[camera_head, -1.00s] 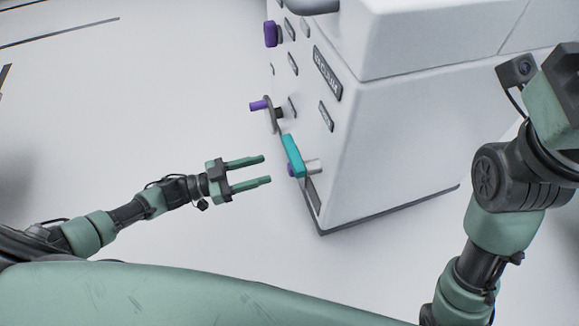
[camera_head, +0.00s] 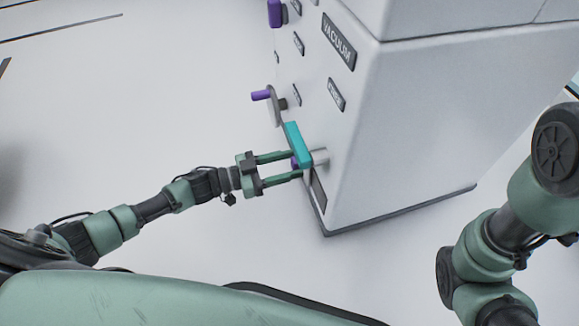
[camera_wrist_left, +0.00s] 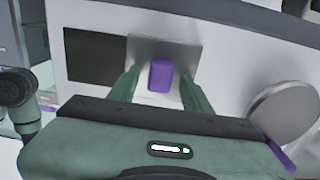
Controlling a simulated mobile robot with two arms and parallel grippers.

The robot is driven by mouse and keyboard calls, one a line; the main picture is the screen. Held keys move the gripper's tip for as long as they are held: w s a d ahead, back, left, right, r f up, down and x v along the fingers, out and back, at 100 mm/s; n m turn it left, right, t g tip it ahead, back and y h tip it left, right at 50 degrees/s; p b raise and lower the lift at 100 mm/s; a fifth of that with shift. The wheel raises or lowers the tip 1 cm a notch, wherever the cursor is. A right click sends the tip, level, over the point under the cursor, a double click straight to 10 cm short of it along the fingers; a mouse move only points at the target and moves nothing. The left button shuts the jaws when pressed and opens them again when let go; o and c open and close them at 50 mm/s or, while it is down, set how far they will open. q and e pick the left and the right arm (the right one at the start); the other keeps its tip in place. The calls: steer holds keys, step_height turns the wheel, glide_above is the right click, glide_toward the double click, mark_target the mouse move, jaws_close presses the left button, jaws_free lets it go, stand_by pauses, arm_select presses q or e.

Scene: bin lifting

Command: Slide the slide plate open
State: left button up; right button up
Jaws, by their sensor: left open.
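In the left wrist view, the slide plate is a silver metal plate (camera_wrist_left: 190,50) on the white machine front. A short purple handle (camera_wrist_left: 161,76) sticks out of it. A dark rectangle (camera_wrist_left: 95,55) lies directly left of the plate. My left gripper (camera_wrist_left: 159,73) is open, with one finger on each side of the purple handle; a gap shows on both sides. The purple handle is mostly hidden there. My right gripper is out of view.
The white machine (camera_head: 420,110) stands on the pale floor (camera_head: 130,110). A disc with a purple grip (camera_head: 261,95) sticks out beside my left gripper; its disc (camera_wrist_left: 285,105) is close on the right in the wrist view. The floor at left is clear.

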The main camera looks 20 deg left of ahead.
arm_select(q)
steer(key=shift+w+d, duration=0.1)
steer(key=shift+d, duration=0.1)
jaws_close()
stand_by(1.3)
